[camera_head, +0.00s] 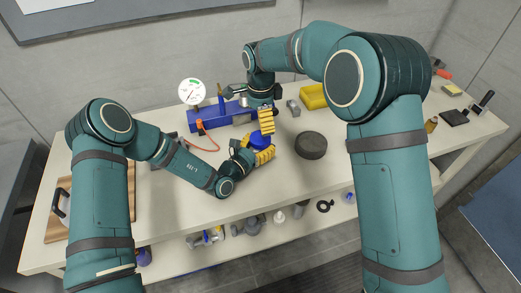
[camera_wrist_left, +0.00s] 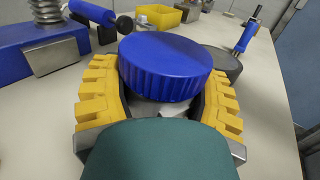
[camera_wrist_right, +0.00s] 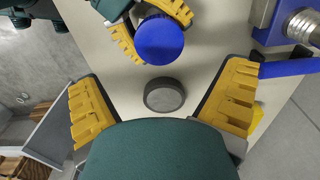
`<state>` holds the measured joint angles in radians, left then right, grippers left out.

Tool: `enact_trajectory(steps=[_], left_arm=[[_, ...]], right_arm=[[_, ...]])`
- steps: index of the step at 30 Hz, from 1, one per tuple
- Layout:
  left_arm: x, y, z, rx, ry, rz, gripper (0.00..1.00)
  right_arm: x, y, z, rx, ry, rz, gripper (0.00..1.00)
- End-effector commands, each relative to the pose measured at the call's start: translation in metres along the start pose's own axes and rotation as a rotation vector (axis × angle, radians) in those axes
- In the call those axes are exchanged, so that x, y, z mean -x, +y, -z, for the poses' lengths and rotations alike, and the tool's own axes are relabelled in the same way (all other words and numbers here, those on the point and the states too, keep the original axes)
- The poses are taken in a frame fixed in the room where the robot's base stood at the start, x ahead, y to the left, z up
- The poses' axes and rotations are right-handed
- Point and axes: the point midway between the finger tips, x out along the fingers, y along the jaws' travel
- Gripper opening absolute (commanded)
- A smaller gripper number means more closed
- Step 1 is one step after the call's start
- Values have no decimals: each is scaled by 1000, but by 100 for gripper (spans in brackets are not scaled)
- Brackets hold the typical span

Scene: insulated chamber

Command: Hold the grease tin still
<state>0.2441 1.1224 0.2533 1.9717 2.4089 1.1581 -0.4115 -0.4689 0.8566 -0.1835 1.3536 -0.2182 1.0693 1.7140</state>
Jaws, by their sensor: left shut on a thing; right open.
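The grease tin, with a ribbed blue lid, stands upright on the bench (camera_head: 262,138); its lid fills the middle of the left wrist view (camera_wrist_left: 165,65). My left gripper (camera_head: 255,150) is shut around its sides, yellow fingers on both sides of it. In the right wrist view the blue lid (camera_wrist_right: 159,40) shows at the top between the left fingers. My right gripper (camera_wrist_right: 160,100) is open and empty, above the bench just behind the tin in the head view. The tin's lower body is mostly hidden by the fingers and my wrist.
A dark round disc (camera_head: 310,145) lies right of the tin. A blue device (camera_head: 215,115) with a white gauge (camera_head: 191,92) stands behind left, an orange hose near it. A yellow bin (camera_head: 313,96) is at the back. The bench (camera_head: 300,190) is clear in front.

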Motion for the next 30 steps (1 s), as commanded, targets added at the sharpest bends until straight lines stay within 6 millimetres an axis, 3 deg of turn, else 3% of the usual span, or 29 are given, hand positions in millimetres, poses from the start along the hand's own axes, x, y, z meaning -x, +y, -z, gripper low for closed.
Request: enact_trajectory(steps=[2, 3, 8, 21, 26, 30], left_arm=[[0, 0, 0, 0, 0, 0, 20], [0, 0, 0, 0, 0, 0, 0], [0, 0, 0, 0, 0, 0, 0], [0, 0, 0, 0, -1, 0, 0], [0, 0, 0, -1, -1, 0, 0], [0, 0, 0, -1, -1, 0, 0]], right_arm=[[0, 0, 0, 0, 0, 0, 96], [0, 0, 0, 1, 0, 0, 96], [-2, 1, 0, 89, -3, -6, 96], [-1, 2, -1, 724, -3, -2, 96], [-6, 1, -1, 788, 0, -1, 96], [-23, 2, -1, 789, -2, -2, 96]])
